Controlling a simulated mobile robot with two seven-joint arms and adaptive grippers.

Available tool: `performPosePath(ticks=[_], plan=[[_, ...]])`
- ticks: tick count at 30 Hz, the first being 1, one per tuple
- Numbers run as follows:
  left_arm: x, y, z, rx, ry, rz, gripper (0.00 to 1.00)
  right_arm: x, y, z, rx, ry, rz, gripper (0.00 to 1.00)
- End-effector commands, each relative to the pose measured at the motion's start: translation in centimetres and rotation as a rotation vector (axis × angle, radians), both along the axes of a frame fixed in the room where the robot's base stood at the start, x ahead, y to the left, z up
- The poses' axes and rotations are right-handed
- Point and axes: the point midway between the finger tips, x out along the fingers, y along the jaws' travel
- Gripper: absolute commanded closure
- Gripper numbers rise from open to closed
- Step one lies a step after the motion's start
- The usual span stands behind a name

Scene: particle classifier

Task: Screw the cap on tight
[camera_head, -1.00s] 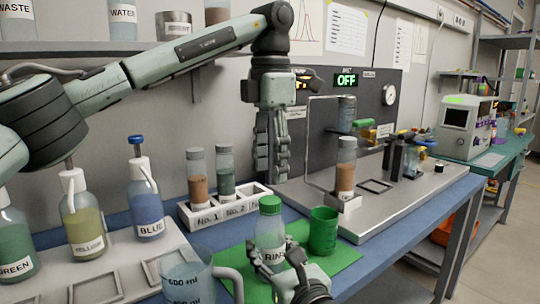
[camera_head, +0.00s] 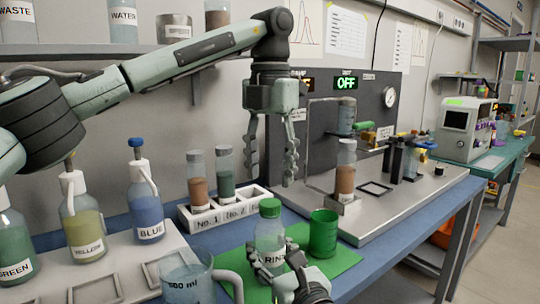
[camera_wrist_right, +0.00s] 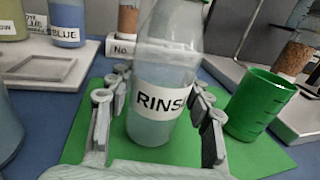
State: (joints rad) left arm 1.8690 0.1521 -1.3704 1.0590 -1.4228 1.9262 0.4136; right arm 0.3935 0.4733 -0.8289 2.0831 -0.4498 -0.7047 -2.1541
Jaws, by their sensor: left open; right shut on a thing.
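The clear RINSE bottle (camera_head: 270,240) stands upright on the green mat (camera_head: 340,262), with its green cap (camera_head: 270,207) sitting on its neck. I cannot tell how tight the cap is. The bottle also shows in the right wrist view (camera_wrist_right: 160,95), with the cap mostly cut off at the top edge. My right gripper (camera_head: 275,272) is shut on the lower part of the bottle, with its fingers on both sides in the right wrist view (camera_wrist_right: 160,110). My left gripper (camera_head: 272,172) is open and empty, pointing down above the cap, apart from it.
A green cup (camera_head: 323,233) stands just right of the bottle. A white rack (camera_head: 225,210) with two vials is behind it. A beaker (camera_head: 188,278) is at the front left. Colored wash bottles stand on a tray at left. A steel apparatus (camera_head: 420,190) is at right.

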Motion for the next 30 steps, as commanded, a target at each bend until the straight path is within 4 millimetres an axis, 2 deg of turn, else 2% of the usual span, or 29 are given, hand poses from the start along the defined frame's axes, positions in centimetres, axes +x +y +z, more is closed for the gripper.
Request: performPosePath(ticks=[3, 9, 14, 22, 23, 30], plan=[[0.0, 0.1, -2.1, 0.001, 0.002, -0.001, 0.49, 0.0, 0.0, 0.0, 0.0, 0.001, 0.0, 1.0], [0.0, 0.1, -4.6, 0.0, 0.0, 0.0, 0.49, 0.0, 0.0, 0.0, 0.0, 0.001, 0.0, 1.0], [0.0, 0.1, -5.6, -0.001, -0.001, 0.0, 0.49, 0.0, 0.0, 0.0, 0.0, 0.001, 0.0, 1.0], [0.0, 0.1, -5.7, -0.001, -0.001, 0.0, 0.49, 0.0, 0.0, -0.1, 0.0, 0.001, 0.0, 1.0], [0.0, 0.1, -5.7, -0.001, -0.001, 0.0, 0.5, 0.0, 0.0, -0.1, 0.0, 0.001, 0.0, 1.0], [0.0, 0.0, -5.7, -0.001, -0.001, 0.0, 0.8, 0.0, 0.0, -0.1, 0.0, 0.001, 0.0, 1.0]])
